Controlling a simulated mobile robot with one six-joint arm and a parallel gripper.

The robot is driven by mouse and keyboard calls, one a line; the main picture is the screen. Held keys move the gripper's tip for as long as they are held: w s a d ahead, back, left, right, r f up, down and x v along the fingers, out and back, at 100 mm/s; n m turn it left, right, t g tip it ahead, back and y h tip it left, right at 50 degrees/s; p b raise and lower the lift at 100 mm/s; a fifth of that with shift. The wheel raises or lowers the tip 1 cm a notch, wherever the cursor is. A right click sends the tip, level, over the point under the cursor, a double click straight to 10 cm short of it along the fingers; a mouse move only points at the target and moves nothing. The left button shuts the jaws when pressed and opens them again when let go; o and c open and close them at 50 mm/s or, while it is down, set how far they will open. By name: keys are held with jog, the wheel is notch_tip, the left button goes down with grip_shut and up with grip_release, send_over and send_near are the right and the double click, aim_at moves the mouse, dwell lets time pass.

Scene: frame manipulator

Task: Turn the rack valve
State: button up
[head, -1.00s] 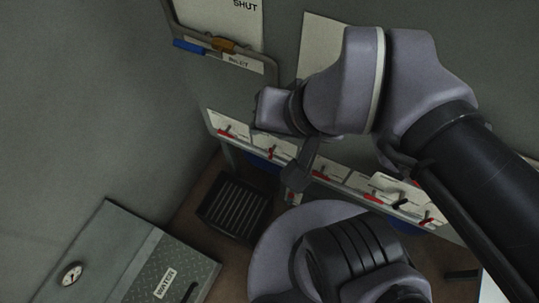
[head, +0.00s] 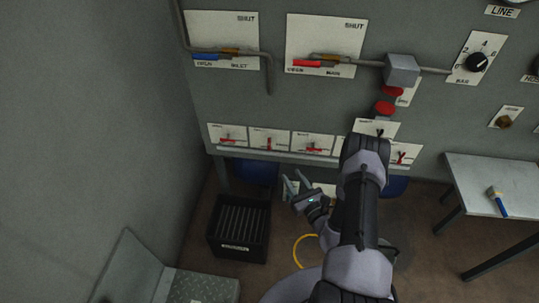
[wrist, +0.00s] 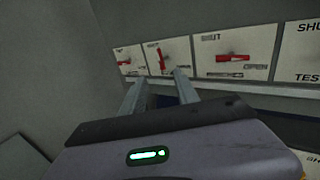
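A row of white valve plates with red handles runs along the rack at the foot of the grey panel. The left valve (head: 230,139) has its handle lying level, the second valve (head: 268,143) has it upright, and the third valve (head: 313,148) has it level. In the wrist view, the second valve (wrist: 162,58) and third valve (wrist: 233,59) show ahead, with "SHUT" and "OPEN" partly readable. My gripper (head: 295,181) is open and empty, below and in front of the row. In the wrist view its fingers (wrist: 157,84) point toward the second valve, apart from it. My arm hides part of the row.
Above are a blue-handled valve (head: 207,56) and a red-handled valve (head: 309,63) on pipes. A black slatted crate (head: 239,228) stands on the floor. Blue containers (head: 256,171) sit under the rack. A table with a brush (head: 497,201) stands at right.

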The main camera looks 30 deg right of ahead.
aim_at(270, 143)
jog(key=w+b, duration=0.5)
jog(key=w, duration=1.1)
jog(key=shift+w+f, duration=0.1)
jog(key=shift+w, duration=0.7)
jog(key=shift+c, duration=0.5)
grip_shut()
